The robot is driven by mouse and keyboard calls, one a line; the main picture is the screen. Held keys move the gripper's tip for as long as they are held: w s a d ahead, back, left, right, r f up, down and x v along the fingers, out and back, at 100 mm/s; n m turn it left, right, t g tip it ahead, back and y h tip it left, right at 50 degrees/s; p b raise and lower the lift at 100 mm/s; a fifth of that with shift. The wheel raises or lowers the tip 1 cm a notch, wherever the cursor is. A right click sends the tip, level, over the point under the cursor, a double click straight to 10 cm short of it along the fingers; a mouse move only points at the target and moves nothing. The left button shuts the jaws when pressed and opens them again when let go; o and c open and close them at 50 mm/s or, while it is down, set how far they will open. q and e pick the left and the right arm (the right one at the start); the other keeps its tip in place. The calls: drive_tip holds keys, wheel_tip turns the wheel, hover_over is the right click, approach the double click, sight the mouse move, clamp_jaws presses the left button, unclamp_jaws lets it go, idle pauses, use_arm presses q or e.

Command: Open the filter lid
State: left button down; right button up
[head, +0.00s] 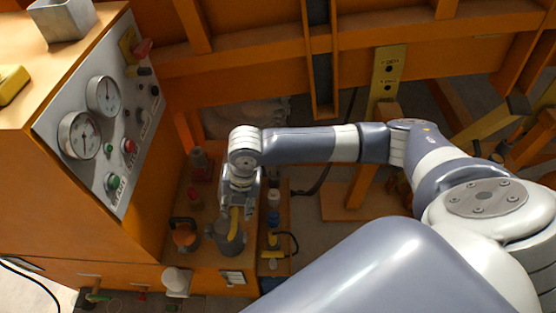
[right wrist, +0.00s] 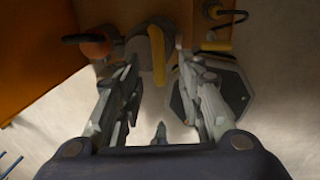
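The filter is a grey round housing (head: 228,242) on the orange ledge, beside the control cabinet. A yellow bar (head: 234,222) stands out on top, apparently the lid's handle. My right gripper (head: 240,207) is just above it and hides part of the lid. My left gripper is in neither view.
An orange-handled part (head: 184,232) stands left of the filter, with a red part (head: 200,164) behind. A white cup-like part (head: 176,282) is in front. The gauge panel (head: 98,112) rises at left.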

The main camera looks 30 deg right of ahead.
wheel_tip(320, 180, up, 6)
drive_tip(key=f, duration=0.1)
drive_tip(key=s+a+f+m+t+y, duration=0.25)
drive_tip(key=s+a+m, duration=0.35)
drive_tip(key=a+m, duration=0.3)
drive_tip(key=s+d+f+m+h, duration=0.1)
drive_tip(key=s+d+f+m, duration=0.2)
drive_tip(key=d+f+m, duration=0.3)
drive_tip(key=s+d+f+m+h, duration=0.2)
drive_tip(key=d+f+m, duration=0.4)
drive_tip(key=m, duration=0.4)
drive_tip(key=shift+s+f, duration=0.85)
drive_tip(key=shift+f, duration=0.05)
drive_tip(key=shift+a, duration=0.1)
